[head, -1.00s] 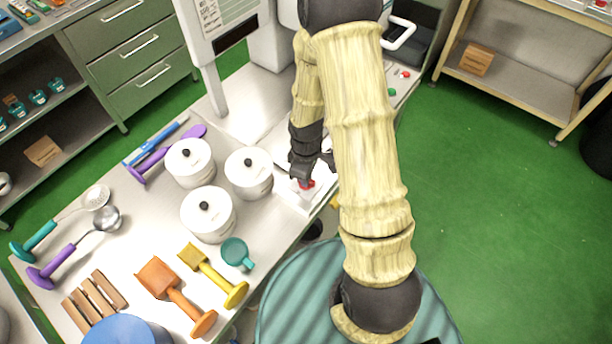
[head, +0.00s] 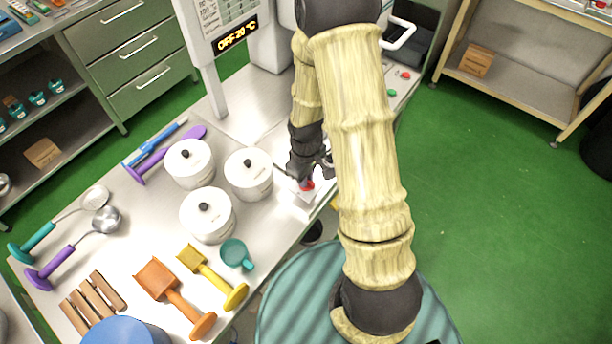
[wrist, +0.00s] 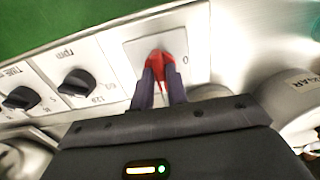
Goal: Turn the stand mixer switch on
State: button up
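The red switch (wrist: 161,64) sits on a pale square plate on the mixer's control panel (wrist: 110,50), with a "0" mark to its right in the wrist view. The two dark fingers of my gripper (wrist: 161,88) are on either side of the red switch, close together, with red showing between them. In the head view my gripper (head: 308,176) is low at the table's right edge, over the red switch (head: 308,186). My arm hides much of the mixer there.
Two black knobs (wrist: 78,84), one marked rpm, are left of the switch. White lidded pots (head: 248,174) stand left of my gripper. A display reading "OFF 20 °C" (head: 236,36) hangs behind. Green floor is open to the right.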

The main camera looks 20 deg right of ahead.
jog(key=o, duration=0.3)
jog(key=shift+r, duration=0.1)
notch_tip(320, 180, up, 17)
jog(key=shift+r+b, duration=0.15)
jog(key=shift+b, duration=0.15)
dwell(0.4)
dwell(0.3)
jog(key=s+m+t, duration=0.2)
jog(key=s+m, duration=0.5)
jog(key=s, duration=0.1)
jog(key=shift+f+t, duration=0.3)
